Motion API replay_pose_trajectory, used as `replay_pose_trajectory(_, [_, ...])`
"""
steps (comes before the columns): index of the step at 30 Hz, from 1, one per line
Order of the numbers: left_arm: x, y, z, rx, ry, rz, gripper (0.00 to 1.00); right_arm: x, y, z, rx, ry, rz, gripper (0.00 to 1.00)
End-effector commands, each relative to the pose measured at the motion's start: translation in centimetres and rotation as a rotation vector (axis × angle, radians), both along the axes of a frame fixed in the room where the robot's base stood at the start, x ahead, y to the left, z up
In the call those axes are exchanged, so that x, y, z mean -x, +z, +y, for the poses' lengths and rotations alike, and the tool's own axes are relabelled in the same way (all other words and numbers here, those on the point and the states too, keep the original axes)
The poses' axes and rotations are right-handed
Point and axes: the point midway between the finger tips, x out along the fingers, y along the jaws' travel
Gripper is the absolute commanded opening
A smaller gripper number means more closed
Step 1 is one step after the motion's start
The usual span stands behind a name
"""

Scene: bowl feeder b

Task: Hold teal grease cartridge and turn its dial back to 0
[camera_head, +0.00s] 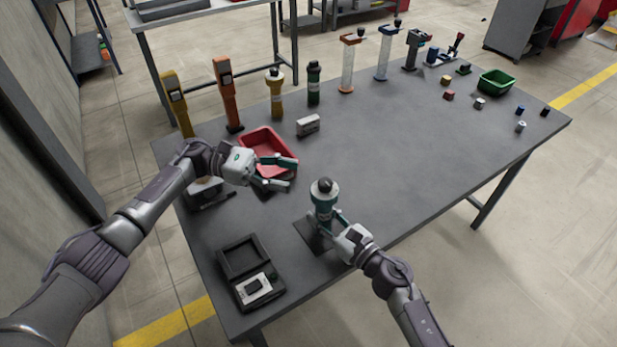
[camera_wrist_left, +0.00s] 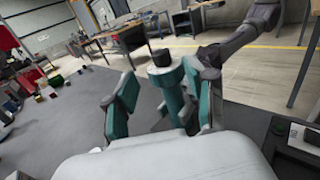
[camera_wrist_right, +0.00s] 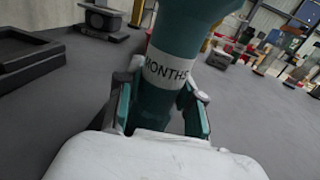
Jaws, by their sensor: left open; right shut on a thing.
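The teal grease cartridge (camera_head: 324,201) stands upright near the front edge of the table, with a dark dial (camera_head: 325,184) on top. My right gripper (camera_head: 334,224) is shut on the cartridge body from the front. In the right wrist view the cartridge (camera_wrist_right: 178,70) fills the space between the fingers, and a white band reading "MONTHS" shows; the dial is out of that view. My left gripper (camera_head: 284,175) is open and empty, to the left of and behind the cartridge. In the left wrist view the cartridge (camera_wrist_left: 170,88) and dial (camera_wrist_left: 160,57) appear beyond the open fingers. The dial's setting is too small to read.
A red bin (camera_head: 262,141) lies behind my left gripper. An open black case (camera_head: 243,256) lies at the front left. A dark green cartridge (camera_head: 314,84), a yellow one (camera_head: 274,92) and a green bin (camera_head: 496,82) stand farther back. The table's middle is clear.

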Motion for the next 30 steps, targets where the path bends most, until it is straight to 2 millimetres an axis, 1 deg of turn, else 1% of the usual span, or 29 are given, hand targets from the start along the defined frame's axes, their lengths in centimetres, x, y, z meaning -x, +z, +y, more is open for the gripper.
replay_pose_trajectory(1, [-0.2,0.0,0.8,-0.001,0.002,0.001,0.55,0.0,0.0,-0.1,0.001,-0.002,-0.001,0.0])
replay_pose_trajectory(3, [-0.3,-0.1,1.7,-0.001,0.001,0.001,0.55,0.0,0.0,-0.1,0.001,-0.002,-0.001,0.0])
replay_pose_trajectory(7, [-0.5,0.0,2.7,-0.001,-0.001,0.001,0.55,-0.1,0.0,-0.1,0.001,-0.002,-0.001,0.0])
replay_pose_trajectory(19, [-0.5,0.0,3.0,0.0,-0.001,0.0,0.55,-0.1,0.0,-0.1,0.001,-0.002,-0.001,0.0])
replay_pose_trajectory(20, [-0.5,0.0,3.0,0.0,-0.001,0.001,0.55,-0.1,0.0,-0.1,0.001,-0.002,-0.001,0.39])
replay_pose_trajectory(21, [-0.5,0.0,2.9,0.0,-0.001,0.001,0.55,-0.1,0.0,-0.1,0.001,-0.002,-0.001,0.45])
replay_pose_trajectory(25, [-0.5,0.0,2.9,0.0,-0.001,0.001,0.55,-0.1,0.0,-0.1,0.001,-0.002,-0.001,0.66])
replay_pose_trajectory(30, [-0.5,0.0,2.9,0.0,-0.001,0.001,0.55,0.0,0.0,0.0,0.001,-0.001,-0.001,0.66])
